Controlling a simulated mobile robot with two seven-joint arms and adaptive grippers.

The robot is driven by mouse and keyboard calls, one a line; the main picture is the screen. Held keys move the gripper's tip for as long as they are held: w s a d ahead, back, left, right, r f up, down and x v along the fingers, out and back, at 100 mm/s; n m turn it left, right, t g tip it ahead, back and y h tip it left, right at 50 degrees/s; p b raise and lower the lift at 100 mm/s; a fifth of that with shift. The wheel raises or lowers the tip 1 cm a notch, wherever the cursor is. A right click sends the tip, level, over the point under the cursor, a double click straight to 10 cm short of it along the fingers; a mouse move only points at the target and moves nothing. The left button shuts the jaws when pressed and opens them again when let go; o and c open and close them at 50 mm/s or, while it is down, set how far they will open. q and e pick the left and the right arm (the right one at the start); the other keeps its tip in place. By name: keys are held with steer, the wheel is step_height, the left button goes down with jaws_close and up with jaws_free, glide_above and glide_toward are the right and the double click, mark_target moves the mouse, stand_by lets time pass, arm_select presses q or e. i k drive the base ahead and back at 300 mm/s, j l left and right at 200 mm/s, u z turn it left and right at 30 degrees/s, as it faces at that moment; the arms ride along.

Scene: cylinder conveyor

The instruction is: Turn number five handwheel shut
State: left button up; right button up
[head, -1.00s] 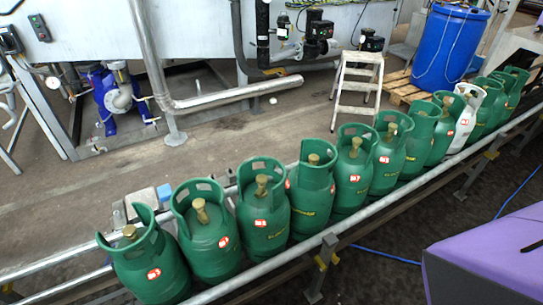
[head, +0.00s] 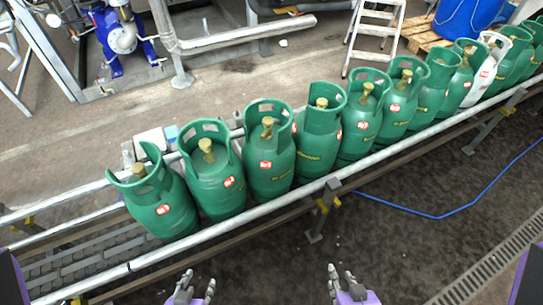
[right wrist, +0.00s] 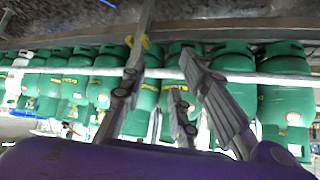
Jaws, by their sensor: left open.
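A row of green gas cylinders stands upright on a conveyor in the head view. Each of the nearer ones has a collar around a brass valve handwheel. From the left stand a first cylinder (head: 163,205), a second (head: 216,185) and a third (head: 270,165). Farther right are a cylinder turned sideways (head: 318,150) and one with its brass handwheel (head: 367,88) showing. The red-and-white labels are too small to read, so I cannot tell which is number five. My left gripper (head: 199,278) and right gripper (head: 342,272) are open and empty, in front of the conveyor, touching no cylinder.
The conveyor's front rail (head: 270,207) runs between my grippers and the cylinders. A white cylinder (head: 484,72) stands in the row. Behind are a step stool (head: 375,30), a blue drum (head: 465,14) and a blue pump (head: 120,38). A blue hose (head: 440,216) lies on the floor at right.

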mark_target(267, 121)
steer(key=j+z, duration=0.25)
steer(key=z, duration=0.2)
steer(key=j+z, duration=0.25)
steer(key=z, duration=0.25)
steer(key=j+z, duration=0.25)
steer(key=z, duration=0.2)
